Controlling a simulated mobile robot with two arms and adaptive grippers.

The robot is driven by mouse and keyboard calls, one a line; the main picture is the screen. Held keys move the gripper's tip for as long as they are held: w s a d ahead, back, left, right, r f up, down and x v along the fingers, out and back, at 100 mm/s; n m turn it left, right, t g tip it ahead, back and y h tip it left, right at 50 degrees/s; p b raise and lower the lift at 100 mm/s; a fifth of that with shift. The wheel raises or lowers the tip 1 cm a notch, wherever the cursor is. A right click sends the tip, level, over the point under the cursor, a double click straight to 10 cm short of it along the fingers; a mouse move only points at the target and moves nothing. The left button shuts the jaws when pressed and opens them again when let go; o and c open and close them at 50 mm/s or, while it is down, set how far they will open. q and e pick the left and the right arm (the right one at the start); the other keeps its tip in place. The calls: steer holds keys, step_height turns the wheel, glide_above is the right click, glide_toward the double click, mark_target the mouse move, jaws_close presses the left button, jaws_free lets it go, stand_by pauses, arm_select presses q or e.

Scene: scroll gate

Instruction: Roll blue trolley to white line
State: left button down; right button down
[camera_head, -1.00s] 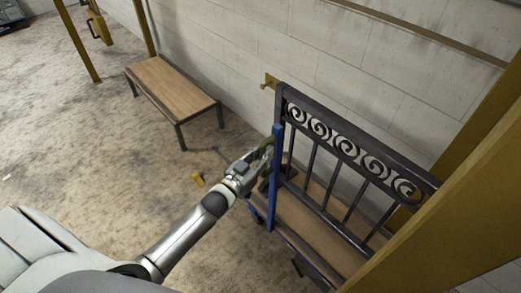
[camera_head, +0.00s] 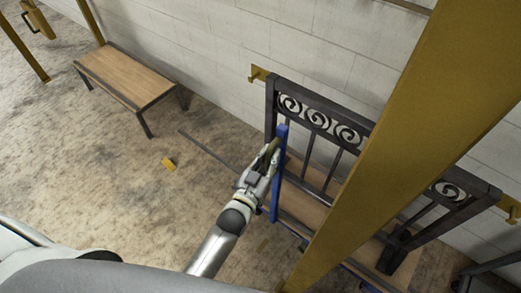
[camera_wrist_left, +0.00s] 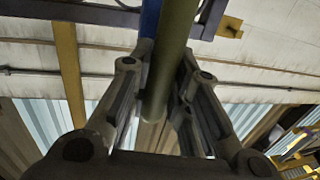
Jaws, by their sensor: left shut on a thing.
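The blue trolley (camera_head: 280,165) stands at the right of centre in the head view, with a blue upright at its near end and a wooden deck. A dark gate panel with scrollwork (camera_head: 318,118) stands upright along its wall side; I cannot tell how it is supported. My left gripper (camera_head: 270,152) is shut on the olive-green handle by the blue upright. In the left wrist view the olive bar (camera_wrist_left: 170,60) runs between the fingers. I see no clear white line. My right gripper is not in view.
A thick yellow beam (camera_head: 410,130) crosses in front of the gate and hides part of the trolley. A wooden bench (camera_head: 130,75) stands by the block wall. The floor at left is open.

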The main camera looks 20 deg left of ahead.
arm_select(q)
steer(key=shift+s+d, duration=0.3)
steer(key=shift+d, duration=0.5)
steer(key=c, duration=1.3)
jaws_free()
steer(key=shift+d, duration=0.15)
steer(key=s, duration=0.4)
steer(key=s+a, duration=0.1)
steer(key=s, duration=0.3)
steer(key=s+a, duration=0.1)
steer(key=s, duration=0.3)
steer(key=shift+a, duration=0.2)
